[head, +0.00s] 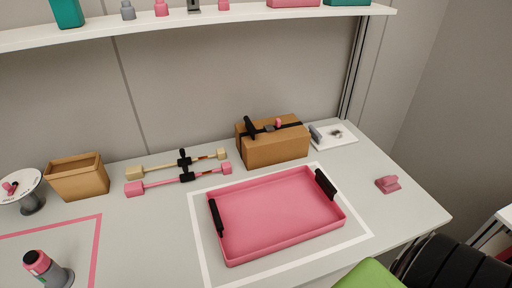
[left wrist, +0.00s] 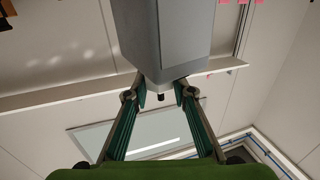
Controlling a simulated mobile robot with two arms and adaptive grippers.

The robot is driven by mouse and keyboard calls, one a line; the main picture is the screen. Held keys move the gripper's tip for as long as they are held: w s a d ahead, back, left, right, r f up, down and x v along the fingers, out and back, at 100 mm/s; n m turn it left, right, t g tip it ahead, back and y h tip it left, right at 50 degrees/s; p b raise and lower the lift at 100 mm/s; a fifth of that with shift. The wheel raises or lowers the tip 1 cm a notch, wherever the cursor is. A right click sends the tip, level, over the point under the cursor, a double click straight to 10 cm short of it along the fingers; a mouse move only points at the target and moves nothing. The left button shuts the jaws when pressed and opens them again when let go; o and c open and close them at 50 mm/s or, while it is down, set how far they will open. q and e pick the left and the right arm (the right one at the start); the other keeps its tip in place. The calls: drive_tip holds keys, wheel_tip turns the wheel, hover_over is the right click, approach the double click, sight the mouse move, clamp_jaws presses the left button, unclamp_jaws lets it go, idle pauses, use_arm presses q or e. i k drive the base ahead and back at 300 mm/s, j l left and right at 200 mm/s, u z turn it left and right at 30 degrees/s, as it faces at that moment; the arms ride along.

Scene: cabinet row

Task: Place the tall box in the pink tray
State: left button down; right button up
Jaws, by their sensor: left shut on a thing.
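The pink tray (head: 275,215) lies on the table inside a white outlined rectangle, with a black handle at each short end. It looks empty. In the left wrist view, my left gripper (left wrist: 161,92) is shut on a tall grey box (left wrist: 165,35), which reaches beyond the top edge of the picture. Neither the gripper nor this box can be made out in the head view, so their place relative to the tray cannot be told. My right gripper is in neither view.
A brown box with black straps (head: 272,146) stands just behind the tray. Left of it lie two bar-shaped tools (head: 180,180) and an open brown box (head: 78,177). A small pink object (head: 388,184) lies right. A shelf (head: 200,17) overhangs the back.

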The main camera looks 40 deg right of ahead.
sight(251, 219)
drive_tip(key=k+z, duration=0.2)
drive_tip(key=z, duration=0.2)
drive_tip(key=k+l+z, duration=0.1)
drive_tip(key=z, duration=0.3)
drive_tip(key=i+j+z, duration=0.2)
drive_tip(key=z, duration=0.25)
drive_tip(key=i+j+z, duration=0.15)
drive_tip(key=j+z, duration=0.25)
drive_tip(key=i, duration=0.15)
